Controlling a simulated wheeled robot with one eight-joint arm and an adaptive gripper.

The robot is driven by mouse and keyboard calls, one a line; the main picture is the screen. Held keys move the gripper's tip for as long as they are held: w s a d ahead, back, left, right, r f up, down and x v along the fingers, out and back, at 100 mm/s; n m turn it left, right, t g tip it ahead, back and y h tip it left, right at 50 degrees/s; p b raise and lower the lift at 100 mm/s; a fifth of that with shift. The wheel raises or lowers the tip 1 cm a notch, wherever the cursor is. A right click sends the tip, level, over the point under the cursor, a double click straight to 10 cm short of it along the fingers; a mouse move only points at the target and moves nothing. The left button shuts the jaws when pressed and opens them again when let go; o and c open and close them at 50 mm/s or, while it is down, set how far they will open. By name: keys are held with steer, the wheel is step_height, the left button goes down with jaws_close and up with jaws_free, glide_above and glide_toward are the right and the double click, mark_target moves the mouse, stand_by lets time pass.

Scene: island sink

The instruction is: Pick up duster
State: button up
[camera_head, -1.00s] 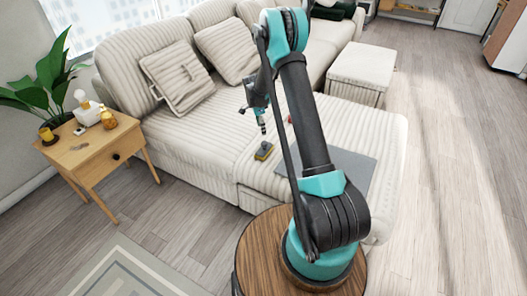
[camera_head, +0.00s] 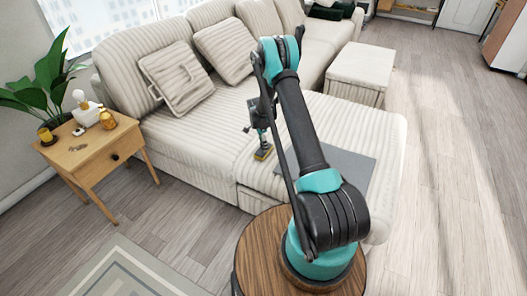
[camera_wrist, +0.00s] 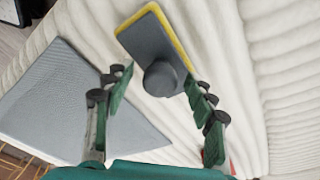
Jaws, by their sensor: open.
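The duster is a grey block with a yellow edge and a round dark knob on top. It lies on the striped cream sofa seat, and in the head view the duster (camera_head: 263,152) is near the seat's front edge. In the wrist view the duster (camera_wrist: 152,42) is at the top centre, with its knob between and just beyond the fingertips. My gripper (camera_wrist: 158,85) is open and empty, with a green finger on each side. In the head view my gripper (camera_head: 263,137) is right above the duster, partly blurred by its small size.
A flat grey panel (camera_head: 352,165) lies on the seat beside the duster; it also shows in the wrist view (camera_wrist: 70,105). Cushions (camera_head: 175,78) rest against the sofa back. A wooden side table (camera_head: 92,150) with small items stands at left. The seat around the duster is mostly clear.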

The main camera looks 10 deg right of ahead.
jaws_close()
stand_by(0.3)
steer(key=shift+r, duration=0.1)
step_height(320, 180, up, 20)
stand_by(0.7)
